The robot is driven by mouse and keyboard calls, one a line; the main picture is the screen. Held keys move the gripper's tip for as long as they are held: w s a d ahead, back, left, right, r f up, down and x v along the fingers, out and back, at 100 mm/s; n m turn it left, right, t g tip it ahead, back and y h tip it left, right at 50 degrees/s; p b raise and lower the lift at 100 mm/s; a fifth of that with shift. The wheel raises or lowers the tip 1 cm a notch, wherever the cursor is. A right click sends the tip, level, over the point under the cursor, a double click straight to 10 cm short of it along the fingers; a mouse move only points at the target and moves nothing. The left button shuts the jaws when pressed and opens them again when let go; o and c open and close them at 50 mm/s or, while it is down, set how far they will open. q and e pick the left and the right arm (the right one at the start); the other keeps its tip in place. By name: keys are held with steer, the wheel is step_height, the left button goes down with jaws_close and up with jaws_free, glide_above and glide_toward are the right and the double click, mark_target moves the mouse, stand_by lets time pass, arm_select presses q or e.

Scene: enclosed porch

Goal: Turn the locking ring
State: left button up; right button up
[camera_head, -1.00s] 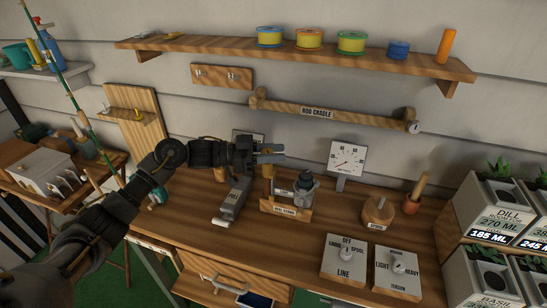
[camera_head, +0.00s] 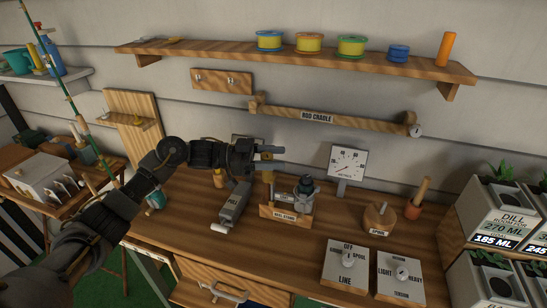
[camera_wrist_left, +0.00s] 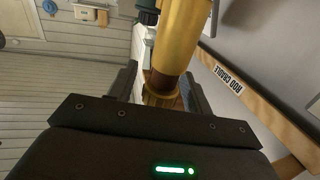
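A gold cylinder (camera_head: 268,178) stands upright at the left of the wooden reel stand (camera_head: 285,212) on the workbench. My left gripper (camera_head: 270,158) is at the top of the cylinder. In the left wrist view its dark fingers (camera_wrist_left: 160,88) lie on either side of the ring, apart, with a gap at the left. The ring's lower side is hidden by the gripper body. My right gripper is out of view.
A grey scale marked PULL (camera_head: 231,207) stands close to the left of the stand. A dark reel (camera_head: 306,187) sits on the stand. A dial gauge (camera_head: 347,161), spool block (camera_head: 379,218) and two knob panels (camera_head: 347,265) are to the right. The rod cradle (camera_head: 330,118) is behind.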

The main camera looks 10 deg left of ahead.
arm_select(q)
steer(key=shift+a+f+b, duration=0.15)
steer(key=shift+a+b, duration=0.15)
steer(key=shift+a, duration=0.25)
steer(key=s+a+b, duration=0.2)
steer(key=a+b, duration=0.1)
steer(key=a, duration=0.6)
steer(key=shift+a, duration=0.3)
steer(key=shift+r, duration=0.2)
